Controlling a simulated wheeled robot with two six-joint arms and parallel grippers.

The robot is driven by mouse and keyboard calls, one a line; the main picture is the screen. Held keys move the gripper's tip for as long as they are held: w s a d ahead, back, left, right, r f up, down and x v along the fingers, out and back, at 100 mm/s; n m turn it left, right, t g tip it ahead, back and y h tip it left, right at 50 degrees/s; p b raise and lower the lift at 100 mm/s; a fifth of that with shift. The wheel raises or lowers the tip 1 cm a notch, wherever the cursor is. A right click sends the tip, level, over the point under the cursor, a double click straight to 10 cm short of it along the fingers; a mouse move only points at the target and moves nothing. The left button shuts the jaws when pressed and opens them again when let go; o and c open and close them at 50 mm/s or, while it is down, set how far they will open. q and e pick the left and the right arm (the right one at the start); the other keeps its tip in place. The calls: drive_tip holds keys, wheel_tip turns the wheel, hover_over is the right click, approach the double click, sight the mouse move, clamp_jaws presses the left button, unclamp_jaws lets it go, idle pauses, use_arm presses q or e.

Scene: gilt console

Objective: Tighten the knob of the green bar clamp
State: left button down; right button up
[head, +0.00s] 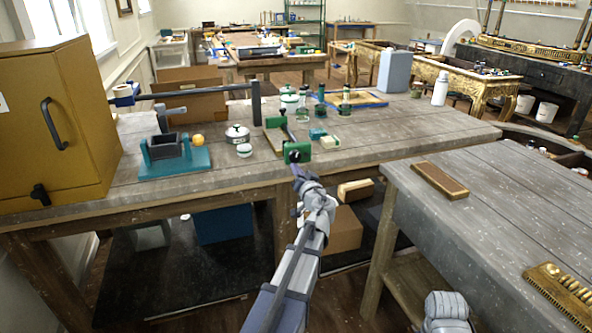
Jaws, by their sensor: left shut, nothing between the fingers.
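The green bar clamp (304,148) sits at the front edge of the wooden workbench (215,195), its bar running back from its green front head. A dark round knob (293,156) shows on the head's near side. My left gripper (297,170) is shut and empty, just below and in front of the knob. It reaches up from the bottom of the head view. At this size I cannot tell whether the fingertips touch the knob. My right gripper is not in view; only a grey part of my right arm shows at the bottom right.
A teal vise (172,165) and a yellow ball (198,139) are left of the clamp. A yellow cabinet (60,120) is far left. Another table (490,200) holds a brush (439,180).

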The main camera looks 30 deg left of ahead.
use_arm(q)
drive_tip(key=shift+s+a+r+p, duration=0.35)
drive_tip(key=shift+s+a, duration=0.1)
idle(0.6)
drive_tip(key=shift+f, duration=0.1)
drive_tip(key=v, duration=0.6)
drive_tip(key=shift+s+f+b, duration=0.2)
drive_tip(key=shift+s+b, duration=0.05)
drive_tip(key=shift+b, duration=0.1)
drive_tip(key=shift+a, duration=0.15)
drive_tip(key=shift+w+d+f+b, duration=0.15)
drive_tip(key=shift+w+d, duration=0.05)
drive_tip(key=shift+d, duration=0.25)
drive_tip(key=shift+w+d+f+b, duration=0.15)
drive_tip(key=shift+w+d+f, duration=0.05)
drive_tip(key=shift+d, duration=0.25)
drive_tip(key=shift+w+a, duration=0.1)
